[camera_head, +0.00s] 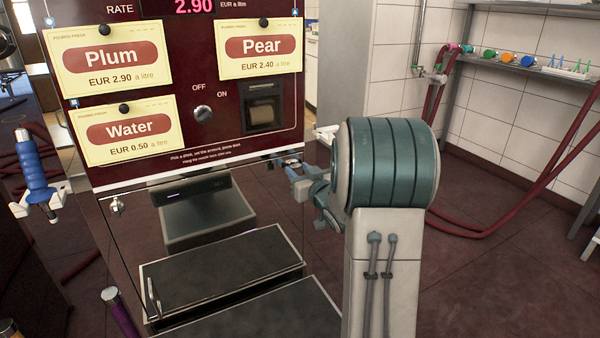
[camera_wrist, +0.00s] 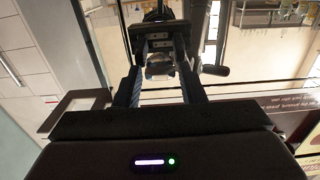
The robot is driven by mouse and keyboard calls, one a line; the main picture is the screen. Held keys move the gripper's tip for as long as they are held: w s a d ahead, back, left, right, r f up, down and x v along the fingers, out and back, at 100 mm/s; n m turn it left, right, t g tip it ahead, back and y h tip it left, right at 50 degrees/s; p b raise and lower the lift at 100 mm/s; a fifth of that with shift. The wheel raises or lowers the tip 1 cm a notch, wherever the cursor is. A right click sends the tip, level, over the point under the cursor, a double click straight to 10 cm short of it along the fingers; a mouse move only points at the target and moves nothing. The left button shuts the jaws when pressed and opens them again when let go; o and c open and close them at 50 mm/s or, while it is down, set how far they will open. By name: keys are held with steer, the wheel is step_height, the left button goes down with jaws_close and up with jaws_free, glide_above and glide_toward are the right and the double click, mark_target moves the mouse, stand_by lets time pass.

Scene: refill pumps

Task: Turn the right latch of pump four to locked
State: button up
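The dark red pump (camera_head: 190,130) fills the left half of the head view; no pump number is readable. A small metal latch (camera_head: 117,205) sits at the upper left of its glass front. The right latch cannot be made out in the head view, where my arm covers that side. My gripper (camera_head: 302,180) is at the right edge of the glass front, just below the red panel. In the wrist view my gripper's fingers (camera_wrist: 160,78) are apart, with a small grey rounded piece (camera_wrist: 158,68) showing between them. I cannot tell whether they touch it.
A dark lever-like handle (camera_wrist: 215,71) shows right of the fingers in the wrist view. A blue nozzle (camera_head: 33,172) hangs left of the pump. A red hose (camera_head: 470,222) loops behind on the right. The right-hand floor is open.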

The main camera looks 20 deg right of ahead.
steer(key=c, duration=0.5)
steer(key=shift+m, duration=0.3)
steer(key=m+p, duration=0.2)
steer(key=shift+r+m, duration=0.15)
steer(key=shift+m, duration=0.25)
steer(key=m+p, duration=0.3)
steer(key=m, duration=0.1)
steer(key=shift+m, duration=0.3)
steer(key=m+p, duration=0.4)
steer(key=m, duration=0.1)
steer(key=shift+r, duration=0.1)
steer(key=shift+a+m+p, duration=0.1)
steer(key=shift+m+p, duration=1.6)
steer(key=shift+m, duration=0.7)
